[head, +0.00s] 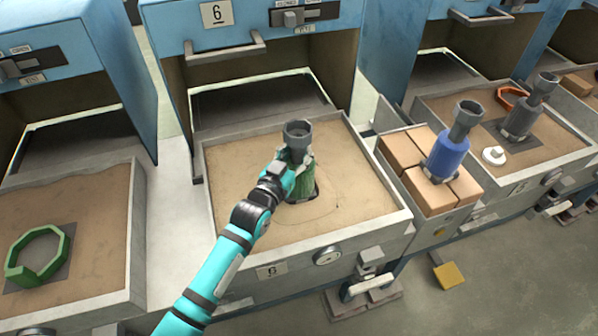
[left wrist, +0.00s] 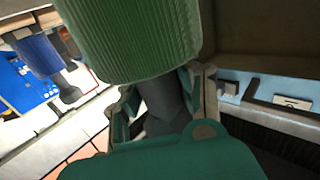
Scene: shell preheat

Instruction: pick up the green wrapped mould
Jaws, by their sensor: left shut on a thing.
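The green wrapped mould (head: 305,188) has a grey cup-shaped top (head: 297,134) and is upright over the sand tray (head: 240,234) of station 6. My left gripper (head: 291,163) is shut on its grey neck, just under the cup. The arm hides part of the mould's left side. In the left wrist view the ribbed green body (left wrist: 140,35) fills the top, with the gripper fingers (left wrist: 165,100) around the grey neck. A dark patch shows at the mould's base; I cannot tell whether it touches the sand. My right gripper is not in view.
A blue mould (head: 447,158) stands on brown blocks (head: 402,151) to the right. The right tray holds a grey mould (head: 523,118), an orange ring (head: 512,98) and a white disc (head: 493,156). A green ring (head: 62,248) lies in the left tray. An open blue-fronted chamber (head: 265,55) is behind.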

